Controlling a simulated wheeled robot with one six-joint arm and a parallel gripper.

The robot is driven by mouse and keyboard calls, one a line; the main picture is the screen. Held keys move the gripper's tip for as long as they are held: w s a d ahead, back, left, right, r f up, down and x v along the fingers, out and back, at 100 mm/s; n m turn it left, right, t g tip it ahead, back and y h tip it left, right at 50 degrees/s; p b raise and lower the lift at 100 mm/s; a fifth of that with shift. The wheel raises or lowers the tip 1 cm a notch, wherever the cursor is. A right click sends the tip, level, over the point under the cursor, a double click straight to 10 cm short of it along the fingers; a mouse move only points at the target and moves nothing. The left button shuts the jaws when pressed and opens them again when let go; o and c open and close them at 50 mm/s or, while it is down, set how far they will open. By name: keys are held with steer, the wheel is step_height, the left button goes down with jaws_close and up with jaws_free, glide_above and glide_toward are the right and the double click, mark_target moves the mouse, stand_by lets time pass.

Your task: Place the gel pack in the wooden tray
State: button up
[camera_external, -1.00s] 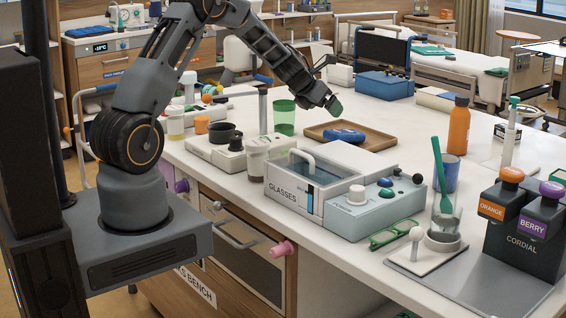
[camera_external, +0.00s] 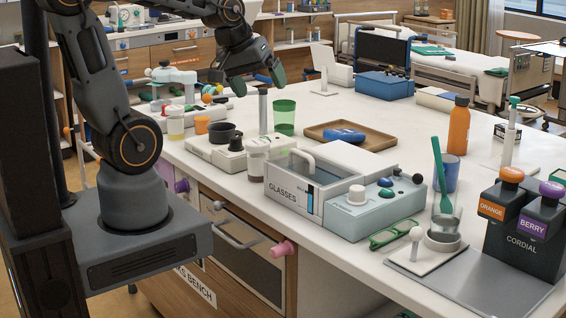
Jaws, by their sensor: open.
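The blue gel pack (camera_external: 345,136) lies inside the wooden tray (camera_external: 376,143), on the white bench top behind the glasses box. My gripper (camera_external: 259,84) is open and empty. It hangs above the back left part of the bench, left of the tray and well apart from the gel pack. Its green-tipped fingers point down.
A green cup (camera_external: 284,118) stands left of the tray. The glasses box (camera_external: 318,185) is in front of the tray. An orange bottle (camera_external: 459,126) and a blue cup (camera_external: 447,173) stand to the right. The bench between the tray and the blue case (camera_external: 385,85) is clear.

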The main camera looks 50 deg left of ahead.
steer(key=s+m+y, duration=0.1)
steer(key=s+m, duration=0.4)
steer(key=s, duration=0.1)
steer(key=shift+s+a+f+m+g, duration=0.15)
steer(key=shift+a+f+m+g, duration=0.15)
steer(key=shift+a+f+m, duration=0.15)
